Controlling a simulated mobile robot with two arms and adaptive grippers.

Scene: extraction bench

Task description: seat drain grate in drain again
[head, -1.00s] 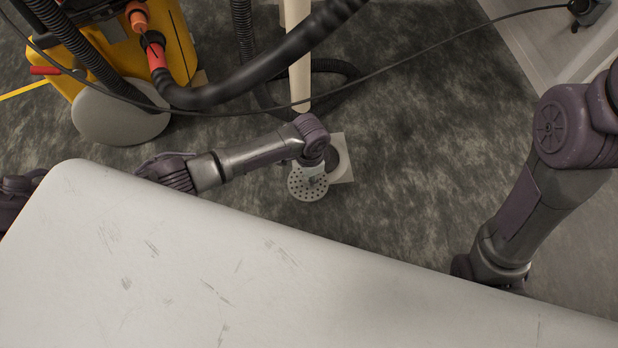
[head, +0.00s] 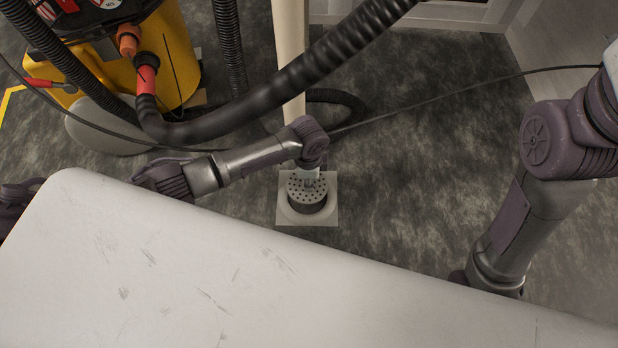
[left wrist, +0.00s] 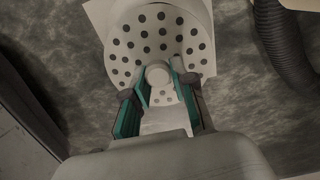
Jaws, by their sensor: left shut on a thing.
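The drain grate (head: 298,189) is a round pale disc with many holes. My left gripper (head: 311,178) is shut on the knob at its middle, and the left wrist view shows both green-sided fingers (left wrist: 160,84) around that knob, with the grate (left wrist: 143,37) beyond them. In the head view the grate overlaps the dark round opening of the drain (head: 329,218), which sits in a square pale plate on the floor. A dark crescent of the opening shows below the grate, which looks held above it; the exact gap is unclear. My right gripper is hidden behind the white surface.
A white scuffed surface (head: 180,270) fills the foreground. A yellow machine (head: 178,65) stands at the upper left. A thick black hose (head: 270,95), a pale post (head: 290,50) and a thin cable (head: 450,103) are near the arm. The floor right of the drain is clear.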

